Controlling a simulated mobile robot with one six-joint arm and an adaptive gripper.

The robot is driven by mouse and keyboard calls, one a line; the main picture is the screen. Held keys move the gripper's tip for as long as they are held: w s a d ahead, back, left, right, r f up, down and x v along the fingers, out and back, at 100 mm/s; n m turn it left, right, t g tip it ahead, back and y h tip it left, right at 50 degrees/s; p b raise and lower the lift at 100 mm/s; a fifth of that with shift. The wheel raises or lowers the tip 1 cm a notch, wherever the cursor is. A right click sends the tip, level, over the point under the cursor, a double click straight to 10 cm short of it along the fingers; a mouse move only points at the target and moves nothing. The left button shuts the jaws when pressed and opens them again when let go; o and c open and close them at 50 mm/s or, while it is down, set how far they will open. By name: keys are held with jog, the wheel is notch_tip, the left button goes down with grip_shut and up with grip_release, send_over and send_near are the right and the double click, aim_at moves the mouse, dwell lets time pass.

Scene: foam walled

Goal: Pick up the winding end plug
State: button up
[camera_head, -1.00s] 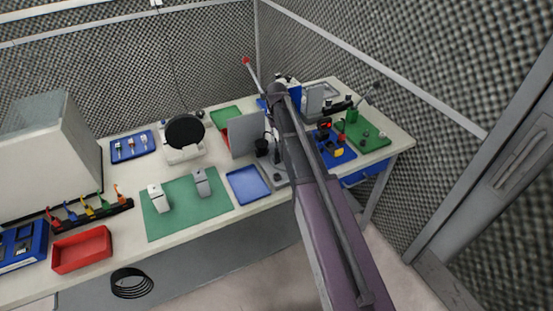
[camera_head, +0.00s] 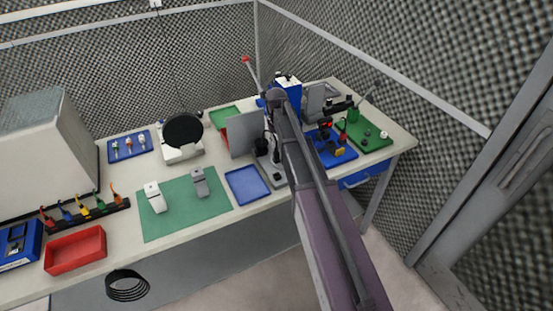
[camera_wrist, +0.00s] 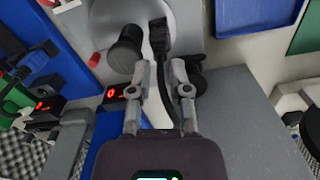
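A black plug-like piece (camera_wrist: 159,36) with a black cable lies just beyond my fingertips in the wrist view; I take it for the winding end plug, but cannot be sure. Its cable (camera_wrist: 164,95) runs back between the fingers. My gripper (camera_wrist: 159,68) is open, with one grey finger on each side of the cable and a gap to each. In the head view my own arm hides the gripper and the plug.
A black knob (camera_wrist: 127,47) stands close to the left finger on a grey unit (camera_wrist: 185,20). A dark round part is close to the right finger. Red-lit displays (camera_wrist: 115,94) are at left. A blue tray (camera_head: 247,185) and green mat (camera_head: 186,205) lie nearby on the bench.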

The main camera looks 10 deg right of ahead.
jog(key=shift+f+b, duration=0.7)
jog(key=shift+f, duration=0.3)
grip_shut()
